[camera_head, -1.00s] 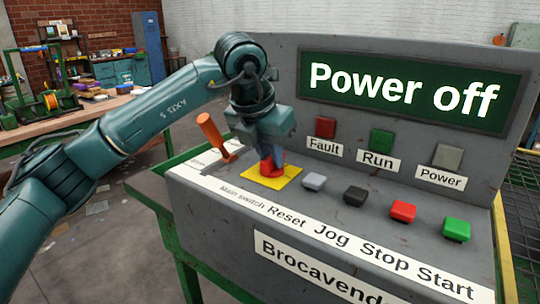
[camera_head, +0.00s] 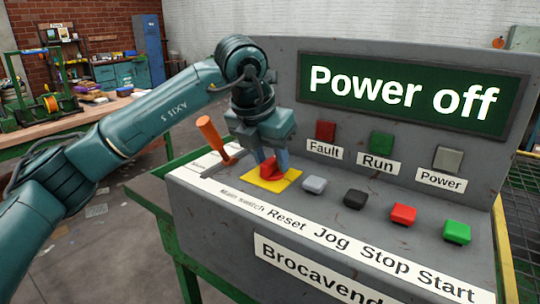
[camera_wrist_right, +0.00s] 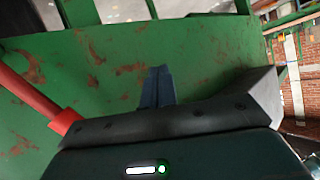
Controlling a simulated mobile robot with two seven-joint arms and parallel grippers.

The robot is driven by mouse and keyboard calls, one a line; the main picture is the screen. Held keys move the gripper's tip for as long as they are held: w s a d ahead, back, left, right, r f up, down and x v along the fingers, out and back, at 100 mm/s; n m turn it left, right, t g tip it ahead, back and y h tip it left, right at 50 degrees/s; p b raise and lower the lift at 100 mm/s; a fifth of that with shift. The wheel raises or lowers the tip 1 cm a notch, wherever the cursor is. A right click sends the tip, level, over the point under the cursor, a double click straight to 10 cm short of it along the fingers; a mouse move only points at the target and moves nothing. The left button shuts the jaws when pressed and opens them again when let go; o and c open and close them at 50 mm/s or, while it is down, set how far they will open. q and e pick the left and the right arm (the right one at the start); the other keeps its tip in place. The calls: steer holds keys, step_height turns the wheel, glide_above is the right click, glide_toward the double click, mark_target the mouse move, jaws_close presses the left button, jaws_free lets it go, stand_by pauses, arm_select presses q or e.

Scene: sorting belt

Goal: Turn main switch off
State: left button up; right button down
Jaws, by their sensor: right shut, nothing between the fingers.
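The main switch is a red knob (camera_head: 269,170) on a yellow plate (camera_head: 284,182), at the left end of the grey control panel (camera_head: 215,188) in the head view. My left gripper (camera_head: 270,161) points down at the knob. Its two fingers are apart, just above and around the knob; I cannot tell whether they touch it. The display (camera_head: 400,92) reads "Power off". My right gripper (camera_wrist_right: 157,87) shows in the right wrist view with its fingers together and empty, in front of a rusty green surface.
An orange-handled lever (camera_head: 210,132) stands close to my left gripper. The reset (camera_head: 314,184), jog (camera_head: 355,196), stop (camera_head: 403,213) and start (camera_head: 457,230) buttons lie to the right. Fault, Run and Power lamps sit above them. A workbench (camera_head: 90,110) stands behind at left.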

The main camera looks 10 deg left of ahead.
arm_select(q)
steer(key=v, duration=1.3)
